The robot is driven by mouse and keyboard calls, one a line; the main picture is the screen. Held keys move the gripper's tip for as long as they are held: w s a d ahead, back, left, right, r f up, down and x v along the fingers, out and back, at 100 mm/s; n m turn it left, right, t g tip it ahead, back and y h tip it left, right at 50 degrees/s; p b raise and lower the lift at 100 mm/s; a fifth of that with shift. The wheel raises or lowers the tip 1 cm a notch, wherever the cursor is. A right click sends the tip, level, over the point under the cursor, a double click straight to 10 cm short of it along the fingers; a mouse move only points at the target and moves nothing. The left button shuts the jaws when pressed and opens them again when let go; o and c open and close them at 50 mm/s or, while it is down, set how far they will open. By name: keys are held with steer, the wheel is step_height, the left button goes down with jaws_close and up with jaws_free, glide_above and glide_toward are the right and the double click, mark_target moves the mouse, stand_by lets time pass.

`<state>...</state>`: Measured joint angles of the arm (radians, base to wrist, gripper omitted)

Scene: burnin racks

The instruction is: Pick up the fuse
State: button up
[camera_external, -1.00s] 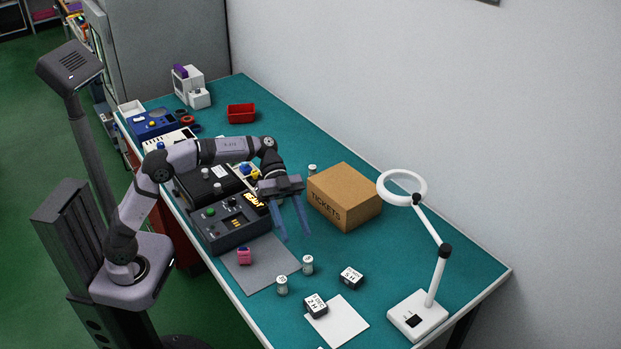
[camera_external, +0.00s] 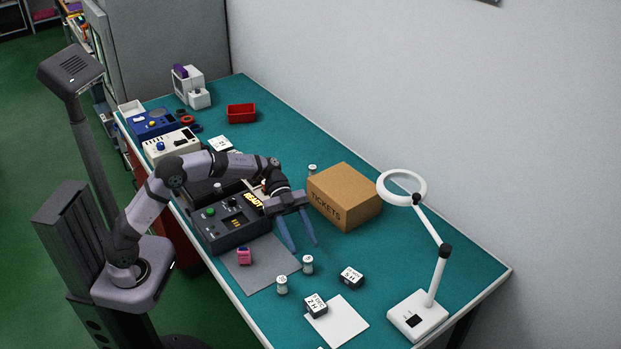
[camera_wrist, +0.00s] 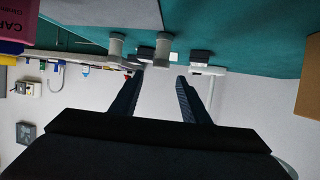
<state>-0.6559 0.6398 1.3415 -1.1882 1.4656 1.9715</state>
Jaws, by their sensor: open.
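Two small pale cylinders with grey caps, a left one (camera_external: 282,285) and a right one (camera_external: 307,264), stand upright on the teal bench. Either could be the fuse; their labels are too small to read. They also show in the wrist view, one at left (camera_wrist: 117,45) and one at right (camera_wrist: 163,45). A similar cylinder (camera_external: 312,170) stands behind the cardboard box. My gripper (camera_external: 301,245) is open and empty above the bench, behind the two front cylinders in the external view. Its fingers (camera_wrist: 158,78) point toward them, with a gap between.
A pink block (camera_external: 244,256) sits on a grey mat (camera_external: 268,277). Black-and-white blocks (camera_external: 351,277) (camera_external: 316,305) lie in front, one on a white sheet (camera_external: 345,325). A tickets box (camera_external: 344,196) and magnifier lamp (camera_external: 418,315) stand right. A control box (camera_external: 230,225) stands left.

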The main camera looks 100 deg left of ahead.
mark_target(308, 266)
steer(key=shift+f, duration=1.5)
steer(key=shift+f, duration=0.15)
steer(key=shift+f, duration=0.25)
steer(key=shift+w+d+f+p, duration=0.1)
steer(key=shift+d+f+p, duration=0.15)
steer(key=shift+p, duration=0.05)
steer(key=shift+p+x, duration=0.4)
steer(key=shift+x, duration=1.85)
steer(key=shift+c, duration=0.4)
steer(key=shift+a, duration=0.1)
jaws_close()
